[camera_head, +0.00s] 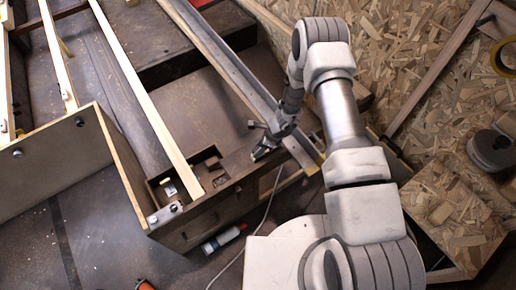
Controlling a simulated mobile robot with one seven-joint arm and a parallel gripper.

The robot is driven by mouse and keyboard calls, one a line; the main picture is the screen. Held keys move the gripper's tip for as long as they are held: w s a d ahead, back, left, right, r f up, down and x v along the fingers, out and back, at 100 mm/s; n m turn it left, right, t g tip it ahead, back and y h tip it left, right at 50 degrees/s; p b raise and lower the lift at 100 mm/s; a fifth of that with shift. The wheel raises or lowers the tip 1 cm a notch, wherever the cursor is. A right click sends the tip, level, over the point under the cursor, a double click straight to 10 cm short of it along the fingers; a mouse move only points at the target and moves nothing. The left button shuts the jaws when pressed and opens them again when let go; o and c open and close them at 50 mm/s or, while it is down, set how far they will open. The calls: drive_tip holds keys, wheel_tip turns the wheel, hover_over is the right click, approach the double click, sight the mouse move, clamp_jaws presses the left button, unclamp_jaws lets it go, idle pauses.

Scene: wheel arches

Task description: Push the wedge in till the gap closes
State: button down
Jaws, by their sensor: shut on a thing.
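My gripper (265,147) reaches down from the right to the dark brown wooden top. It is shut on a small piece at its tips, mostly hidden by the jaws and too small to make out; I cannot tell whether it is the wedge. To its left, the dark top has a recessed cutout (206,163) with small blocks and a small pale piece (170,189) in it. I cannot tell which opening is the gap, or how wide it is.
A long pale wooden strip (148,100) runs to the cutout. A metal-edged rail (222,58) runs behind my gripper. A wooden panel box (55,165) stands at left. A white tube (222,238) lies on the floor. Chipboard (420,60) covers the right.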

drive_tip(key=shift+w+d, duration=0.75)
drive_tip(key=shift+d, duration=0.2)
drive_tip(key=shift+w+d, duration=0.7)
drive_tip(key=shift+d, duration=0.2)
drive_tip(key=shift+c, duration=2.2)
unclamp_jaws()
drive_tip(key=shift+s, duration=0.1)
drive_tip(key=p+v, duration=0.5)
drive_tip(key=v, duration=1.2)
drive_tip(key=shift+r, duration=0.3)
drive_tip(key=shift+a, duration=0.1)
